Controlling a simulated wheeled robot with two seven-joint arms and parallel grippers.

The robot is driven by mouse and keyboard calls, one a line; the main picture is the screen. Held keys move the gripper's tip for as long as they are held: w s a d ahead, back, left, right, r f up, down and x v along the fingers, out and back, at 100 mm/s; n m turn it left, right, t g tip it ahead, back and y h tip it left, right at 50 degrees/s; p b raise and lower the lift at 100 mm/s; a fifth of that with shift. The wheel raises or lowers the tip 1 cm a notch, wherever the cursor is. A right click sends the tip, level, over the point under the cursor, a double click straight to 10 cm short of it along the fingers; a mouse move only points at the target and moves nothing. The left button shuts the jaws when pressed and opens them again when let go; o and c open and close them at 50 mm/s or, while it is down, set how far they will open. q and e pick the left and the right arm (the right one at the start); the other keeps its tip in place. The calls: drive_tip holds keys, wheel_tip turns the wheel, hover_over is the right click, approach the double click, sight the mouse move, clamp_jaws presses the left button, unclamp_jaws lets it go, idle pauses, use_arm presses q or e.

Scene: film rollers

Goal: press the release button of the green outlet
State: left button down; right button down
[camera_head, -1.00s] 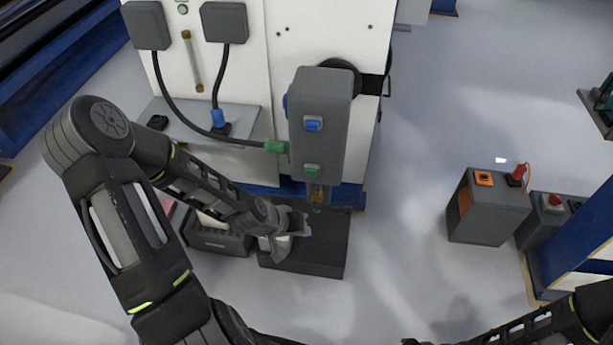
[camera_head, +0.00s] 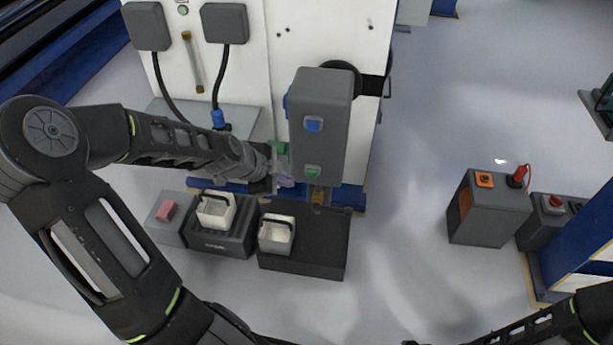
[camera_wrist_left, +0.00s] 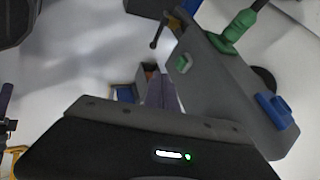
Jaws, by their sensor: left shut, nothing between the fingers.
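The grey outlet box (camera_head: 322,110) hangs at the front of the white machine, with a green release button (camera_head: 313,171) low on its front and a blue button (camera_head: 313,124) above. The green plug (camera_head: 278,148) enters its left side.
Below stand a black block (camera_head: 325,245) with a white container (camera_head: 276,235), a dark tray holding another white container (camera_head: 216,210), and a grey box with a red button (camera_head: 166,210). Grey boxes (camera_head: 490,210) stand right. The floor between is clear.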

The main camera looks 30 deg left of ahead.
sight(312, 173)
use_arm(q)
drive_tip(key=w+f+b, duration=0.5)
drive_tip(key=w+f, duration=0.3)
drive_tip(key=w, duration=0.1)
drive_tip(key=shift+w+d+b, duration=0.25)
drive_tip(key=shift+d+b, duration=0.05)
idle(0.3)
